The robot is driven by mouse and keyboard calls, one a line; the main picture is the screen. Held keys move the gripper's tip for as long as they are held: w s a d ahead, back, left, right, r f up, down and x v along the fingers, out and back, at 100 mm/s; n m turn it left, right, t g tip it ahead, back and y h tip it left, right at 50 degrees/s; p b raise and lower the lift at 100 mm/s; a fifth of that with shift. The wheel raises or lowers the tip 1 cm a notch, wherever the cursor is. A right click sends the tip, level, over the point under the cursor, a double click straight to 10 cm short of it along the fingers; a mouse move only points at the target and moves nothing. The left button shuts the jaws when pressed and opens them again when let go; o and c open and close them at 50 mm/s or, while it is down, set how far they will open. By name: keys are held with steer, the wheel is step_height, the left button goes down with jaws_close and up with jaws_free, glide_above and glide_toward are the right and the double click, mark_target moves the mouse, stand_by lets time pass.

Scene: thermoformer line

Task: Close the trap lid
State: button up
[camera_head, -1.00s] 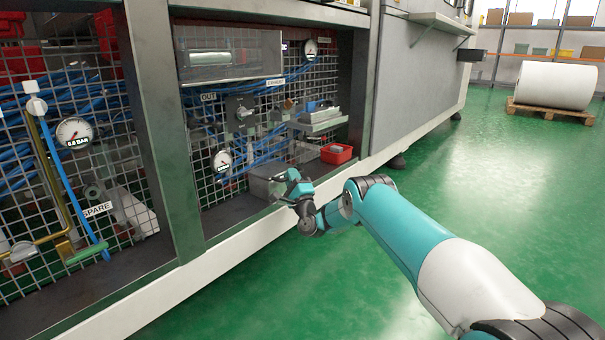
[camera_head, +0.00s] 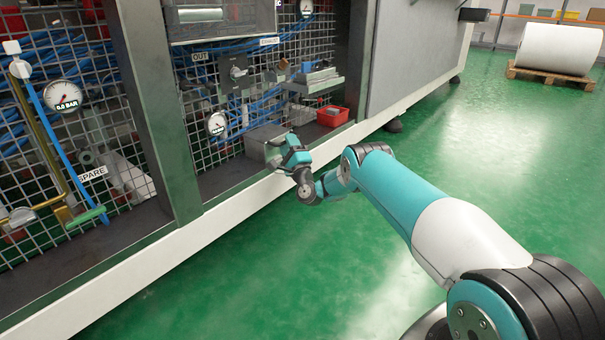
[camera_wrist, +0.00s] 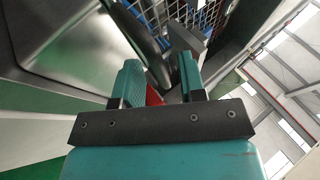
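A grey box (camera_head: 262,142) sits low on the machine's bottom ledge, behind the mesh bay's opening. It may be the trap, but I cannot tell its lid apart in the head view. My gripper (camera_head: 277,150) is right beside the box's front right side; contact cannot be judged. In the wrist view, my gripper (camera_wrist: 160,82) shows two teal fingers apart, with a gap between them and nothing clearly held. A large smooth grey metal surface (camera_wrist: 75,35) with a rounded edge fills the upper left there, close to the left finger. Whether it is the lid is unclear.
A red bin (camera_head: 333,116) stands on the ledge right of the box, below a grey shelf (camera_head: 313,81). A dark post (camera_head: 158,110) and a pressure gauge (camera_head: 217,124) are to the left. The green floor (camera_head: 420,150) is clear to the right.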

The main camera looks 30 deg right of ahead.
steer(key=p+v, duration=1.2)
steer(key=v, duration=0.4)
steer(key=shift+p, duration=0.3)
steer(key=shift+s, duration=0.1)
